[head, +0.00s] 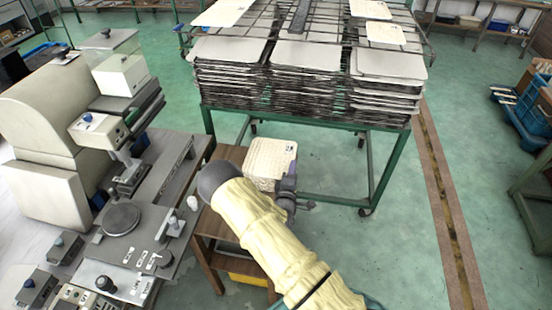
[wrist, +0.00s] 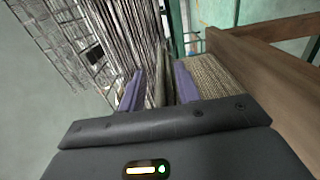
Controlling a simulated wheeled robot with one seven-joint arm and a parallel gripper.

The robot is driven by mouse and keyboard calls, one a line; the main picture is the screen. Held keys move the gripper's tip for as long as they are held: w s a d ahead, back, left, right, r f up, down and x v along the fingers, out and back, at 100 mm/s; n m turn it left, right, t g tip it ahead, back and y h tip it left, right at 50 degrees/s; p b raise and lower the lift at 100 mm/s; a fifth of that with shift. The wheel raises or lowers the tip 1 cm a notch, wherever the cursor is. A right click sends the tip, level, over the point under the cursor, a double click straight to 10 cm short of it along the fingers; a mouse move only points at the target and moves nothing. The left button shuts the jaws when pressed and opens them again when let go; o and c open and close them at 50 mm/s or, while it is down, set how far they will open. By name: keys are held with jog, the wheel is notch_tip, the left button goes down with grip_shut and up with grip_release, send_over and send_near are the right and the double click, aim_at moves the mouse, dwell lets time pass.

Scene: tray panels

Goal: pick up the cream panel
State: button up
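Several cream panels lie on the rack in the head view: one at the upper left (head: 222,12), one at the upper right (head: 370,9), and a smaller one (head: 384,33) below that. I cannot tell which one the task names. My gripper (head: 291,197) is low in front of the rack, well apart from these panels. It also shows in the wrist view (wrist: 158,88), with its two purple fingers spread apart. Nothing is clearly held between them. A cream woven box (head: 270,158) is beside my gripper; its woven side (wrist: 212,75) is close to the right finger in the wrist view.
Stacked grey trays (head: 305,90) fill the green-framed rack (head: 388,165). A wooden stool (head: 228,155) stands below the box. A cream machine (head: 60,110) and grey worktable (head: 150,235) stand at the left.

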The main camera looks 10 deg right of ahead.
grip_shut()
dwell(0.3)
notch_tip(320, 180, up, 10)
jog(key=shift+r+b, duration=0.1)
jog(key=shift+b, duration=0.55)
jog(key=shift+w, duration=0.1)
dwell(0.5)
